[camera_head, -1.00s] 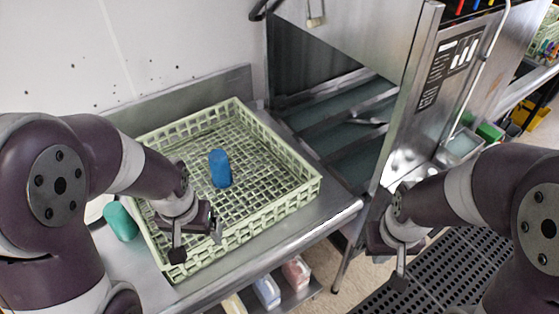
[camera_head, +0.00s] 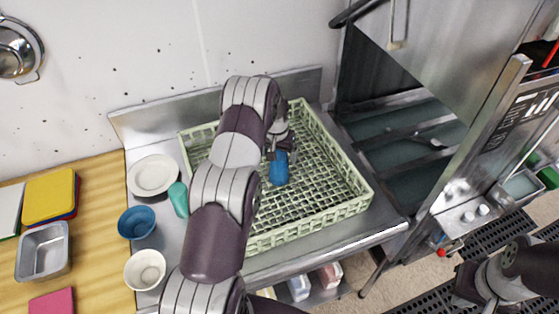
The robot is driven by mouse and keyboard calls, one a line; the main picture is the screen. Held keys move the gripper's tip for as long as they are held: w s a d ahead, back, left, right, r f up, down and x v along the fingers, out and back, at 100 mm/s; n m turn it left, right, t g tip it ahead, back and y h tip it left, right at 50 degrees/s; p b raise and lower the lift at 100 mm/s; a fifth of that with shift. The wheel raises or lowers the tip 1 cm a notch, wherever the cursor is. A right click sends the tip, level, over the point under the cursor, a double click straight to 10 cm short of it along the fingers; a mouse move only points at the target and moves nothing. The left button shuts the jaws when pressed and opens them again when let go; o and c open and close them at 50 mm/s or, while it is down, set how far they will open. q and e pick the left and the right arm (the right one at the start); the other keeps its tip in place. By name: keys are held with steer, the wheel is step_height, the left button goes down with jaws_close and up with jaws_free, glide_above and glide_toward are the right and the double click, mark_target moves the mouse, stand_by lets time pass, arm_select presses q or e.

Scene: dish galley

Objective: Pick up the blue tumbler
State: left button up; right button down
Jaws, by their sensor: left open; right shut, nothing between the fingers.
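The blue tumbler (camera_head: 279,171) stands in the pale green dish rack (camera_head: 355,207) on the steel counter. My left gripper (camera_head: 279,155) is open at the tumbler's upper end, on its far side in the picture. I cannot tell whether the fingers touch the tumbler. My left arm reaches across the rack and hides its left part. My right gripper (camera_head: 466,294) is low at the right, away from the rack, and shut with nothing in it. Its fingertips are hard to make out.
A teal tumbler (camera_head: 179,198), a white plate (camera_head: 153,175), a blue bowl (camera_head: 137,222) and a white bowl (camera_head: 145,269) are left of the rack. A metal pan (camera_head: 43,251) sits on the wooden top. The open dishwasher (camera_head: 400,130) stands right of the rack.

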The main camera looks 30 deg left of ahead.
arm_select(q)
steer(key=shift+f, duration=1.3)
steer(key=c, duration=1.1)
steer(key=shift+c, duration=0.2)
steer(key=shift+w+r, duration=0.1)
steer(key=shift+r, duration=0.05)
